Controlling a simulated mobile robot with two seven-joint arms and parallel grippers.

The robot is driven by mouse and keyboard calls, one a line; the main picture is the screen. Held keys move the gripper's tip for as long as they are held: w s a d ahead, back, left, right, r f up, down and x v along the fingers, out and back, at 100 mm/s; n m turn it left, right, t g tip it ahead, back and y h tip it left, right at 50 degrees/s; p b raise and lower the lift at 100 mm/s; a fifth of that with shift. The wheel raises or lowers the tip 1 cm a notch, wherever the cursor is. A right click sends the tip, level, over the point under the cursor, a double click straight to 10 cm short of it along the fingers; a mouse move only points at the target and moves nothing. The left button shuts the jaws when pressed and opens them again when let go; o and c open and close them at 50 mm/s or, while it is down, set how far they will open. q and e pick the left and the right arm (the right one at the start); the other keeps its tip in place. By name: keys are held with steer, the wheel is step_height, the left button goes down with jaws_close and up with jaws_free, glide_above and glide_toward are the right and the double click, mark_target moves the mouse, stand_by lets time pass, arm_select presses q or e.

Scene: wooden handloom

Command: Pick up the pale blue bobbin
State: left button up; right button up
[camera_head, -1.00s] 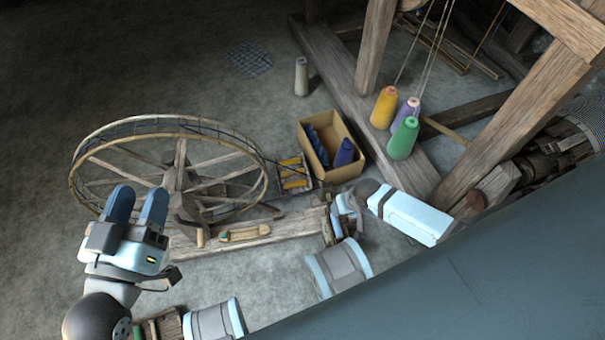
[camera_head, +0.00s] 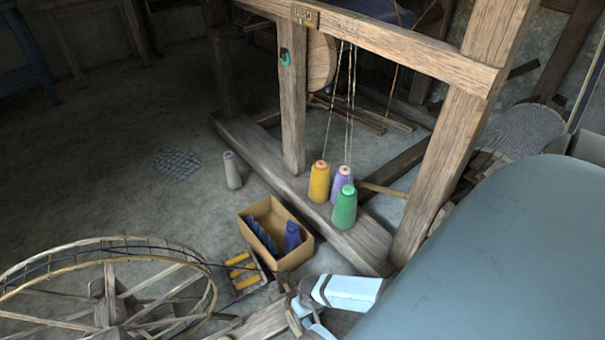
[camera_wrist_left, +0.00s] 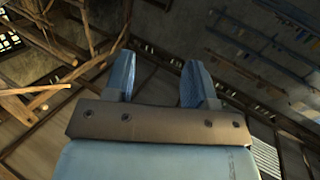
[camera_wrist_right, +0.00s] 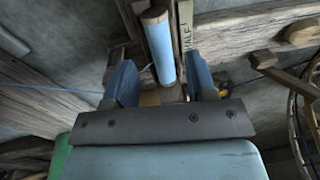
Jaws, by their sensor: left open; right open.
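The pale blue bobbin (camera_wrist_right: 162,52), a pale blue cylinder with a brown wooden end, shows in the right wrist view. My right gripper (camera_wrist_right: 160,80) is open, with one finger on each side of the bobbin's lower part in that picture. The jaws are not closed on it, and I cannot tell how deep it sits between them. In the head view my right arm reaches in at the bottom centre, and I cannot make out the bobbin there. My left gripper (camera_wrist_left: 160,75) is open and empty in the left wrist view, facing roof beams; it is outside the head view.
A cardboard box (camera_head: 306,250) holds dark blue items. A tray with yellow bobbins (camera_head: 240,270) sits beside it. A spinning wheel (camera_head: 110,295) stands at lower left. Orange (camera_head: 319,184), lilac (camera_head: 341,180) and green (camera_head: 344,210) cones stand on the loom's base beam (camera_head: 290,195).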

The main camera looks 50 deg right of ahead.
steer(key=f+b, duration=0.1)
steer(key=f, duration=0.1)
steer(key=f+b, duration=0.1)
steer(key=f, duration=0.1)
steer(key=shift+w+a+b, duration=0.15)
steer(key=shift+w+b, duration=0.05)
steer(key=shift+b, duration=0.2)
steer(key=shift+f, duration=0.3)
arm_select(q)
steer(key=shift+w+a+r+m+t, duration=0.1)
steer(key=shift+w+a+m+t, duration=0.3)
steer(key=shift+m, duration=0.2)
steer(key=shift+w+a+r+m+t, duration=0.15)
steer(key=shift+w+m+t, duration=0.15)
steer(key=shift+w+m, duration=0.25)
arm_select(e)
jaws_close()
